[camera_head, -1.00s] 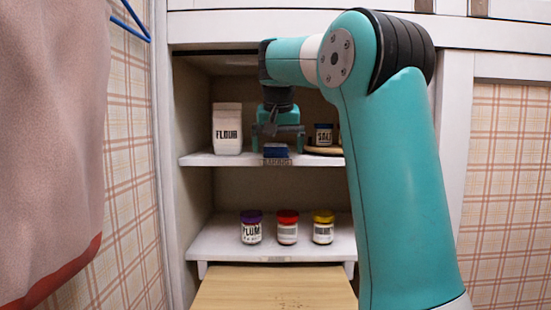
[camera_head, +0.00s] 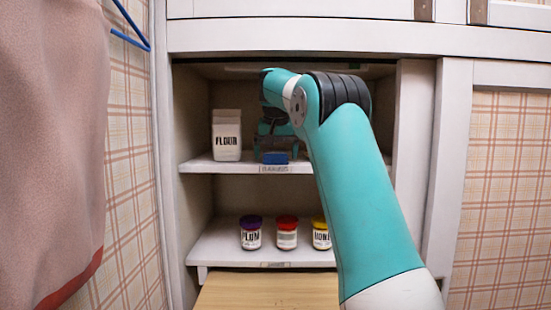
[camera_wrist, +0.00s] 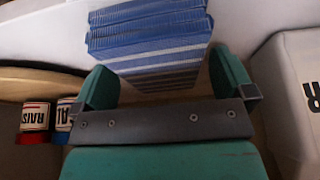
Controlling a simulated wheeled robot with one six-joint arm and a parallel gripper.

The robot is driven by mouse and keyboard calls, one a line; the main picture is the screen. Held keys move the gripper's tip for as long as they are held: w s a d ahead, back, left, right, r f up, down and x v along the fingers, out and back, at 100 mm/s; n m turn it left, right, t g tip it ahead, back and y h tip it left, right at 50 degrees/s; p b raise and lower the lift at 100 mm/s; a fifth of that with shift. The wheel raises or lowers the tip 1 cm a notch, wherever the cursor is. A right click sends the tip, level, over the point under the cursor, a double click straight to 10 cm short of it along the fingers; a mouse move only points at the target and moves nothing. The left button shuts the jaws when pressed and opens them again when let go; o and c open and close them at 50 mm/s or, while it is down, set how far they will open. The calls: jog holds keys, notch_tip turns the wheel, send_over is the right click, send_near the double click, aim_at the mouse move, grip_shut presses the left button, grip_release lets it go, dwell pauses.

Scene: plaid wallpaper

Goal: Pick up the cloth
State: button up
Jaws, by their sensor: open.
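The cloth (camera_head: 275,158) is a folded blue bundle at the front edge of the upper cupboard shelf. In the wrist view the cloth (camera_wrist: 150,40) shows blue and white stripes and stacked folds. My gripper (camera_head: 273,143) is over the upper shelf, just behind the cloth in the head view, and partly hidden by my arm. In the wrist view my gripper (camera_wrist: 165,84) is open, with its two fingers apart on either side of the cloth's striped part. I cannot tell whether the fingers touch it.
A flour bag (camera_head: 227,135) stands left of the cloth; it is close beside one finger in the wrist view (camera_wrist: 292,95). Several lidded jars (camera_head: 287,233) line the lower shelf. Pink fabric (camera_head: 50,130) hangs at left.

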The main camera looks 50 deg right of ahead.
jog(key=c, duration=1)
jog(key=shift+s+a+r, duration=0.1)
jog(key=shift+r, duration=0.25)
jog(key=s+a+b, duration=0.1)
jog(key=s+a, duration=0.7)
jog(key=s+a+b, duration=0.1)
jog(key=s+a, duration=0.3)
jog(key=a, duration=0.1)
jog(key=shift+a+b, duration=0.1)
jog(key=shift+b, duration=0.25)
